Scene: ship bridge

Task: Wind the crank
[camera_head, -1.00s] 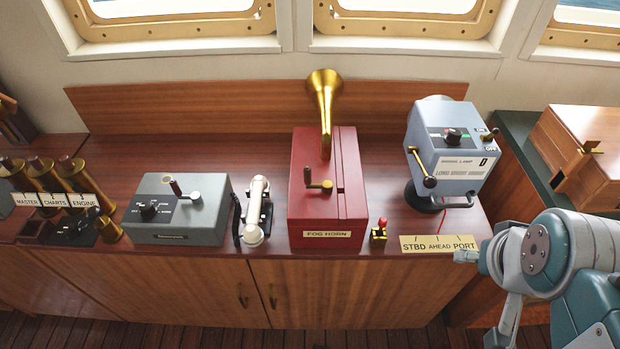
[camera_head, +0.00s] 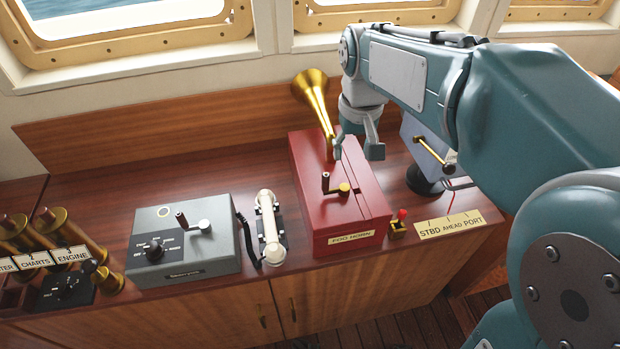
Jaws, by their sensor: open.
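The red fog horn box (camera_head: 336,215) stands on the console with a brass horn (camera_head: 314,92) at its back. On its top is a crank with a dark red knob (camera_head: 326,182) and a brass hub (camera_head: 344,188). The grey box (camera_head: 183,245) to the left has a similar crank (camera_head: 194,224) on top. The signal lamp (camera_head: 411,131) on the right has a brass crank (camera_head: 434,154) on its front and is partly hidden by my arm. My gripper (camera_head: 358,152) is open and empty, fingers pointing down, above the back right of the red box, apart from its crank.
A white handset (camera_head: 268,228) lies between the grey and red boxes. A small red-tipped lever (camera_head: 400,222) and a brass STBD-AHEAD-PORT plate (camera_head: 448,224) sit at the front right. Brass tubes (camera_head: 70,238) stand at the far left. A wooden back panel (camera_head: 140,118) runs behind.

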